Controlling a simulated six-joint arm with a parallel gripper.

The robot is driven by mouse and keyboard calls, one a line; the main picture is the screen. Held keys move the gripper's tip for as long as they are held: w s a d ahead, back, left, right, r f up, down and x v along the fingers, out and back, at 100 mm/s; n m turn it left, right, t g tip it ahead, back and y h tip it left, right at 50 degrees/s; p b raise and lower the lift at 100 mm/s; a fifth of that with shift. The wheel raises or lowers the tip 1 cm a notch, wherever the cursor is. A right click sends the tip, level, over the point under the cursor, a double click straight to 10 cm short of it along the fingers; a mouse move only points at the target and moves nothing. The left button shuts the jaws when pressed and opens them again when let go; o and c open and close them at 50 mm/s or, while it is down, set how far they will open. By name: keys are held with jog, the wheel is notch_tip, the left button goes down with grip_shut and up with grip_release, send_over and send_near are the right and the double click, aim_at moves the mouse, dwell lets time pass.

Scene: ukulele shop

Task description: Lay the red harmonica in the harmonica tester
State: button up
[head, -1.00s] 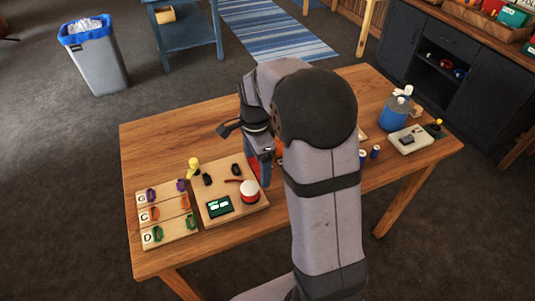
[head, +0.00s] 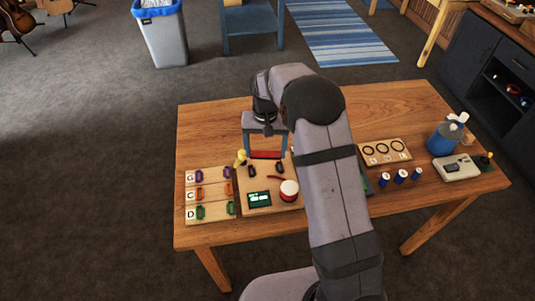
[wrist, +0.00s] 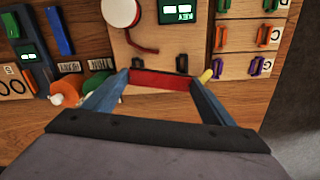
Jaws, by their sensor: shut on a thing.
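My gripper (head: 265,152) is shut on the red harmonica (head: 266,154), gripping it by its two ends. The harmonica lies level across the fingers and also shows in the wrist view (wrist: 160,80). The harmonica tester (head: 262,208) is a light wooden board with a green display (head: 259,198), a round white-and-red part (head: 289,190) and two black holders (head: 252,171) near its back edge. In the head view the harmonica is held above the board's back edge, behind the holders. My arm hides the board's right side.
A yellow piece (head: 240,157) stands close to the left of my gripper. A board with letters and coloured clips (head: 211,213) lies left of the tester. Blue cylinders (head: 400,176), a ring board (head: 370,149) and a blue bottle (head: 444,139) are to the right. Bare table (head: 215,125) lies behind.

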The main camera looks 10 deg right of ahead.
jog(key=shift+n, duration=1.3)
jog(key=shift+f, duration=0.2)
jog(key=shift+f+b, duration=1.95)
jog(key=shift+f, duration=0.5)
jog(key=shift+f, duration=0.6)
jog(key=o, duration=1.1)
jog(key=shift+o, duration=0.2)
jog(key=shift+r, duration=0.1)
notch_tip(320, 180, up, 7)
jog(key=b, duration=0.2)
jog(key=shift+b, duration=0.4)
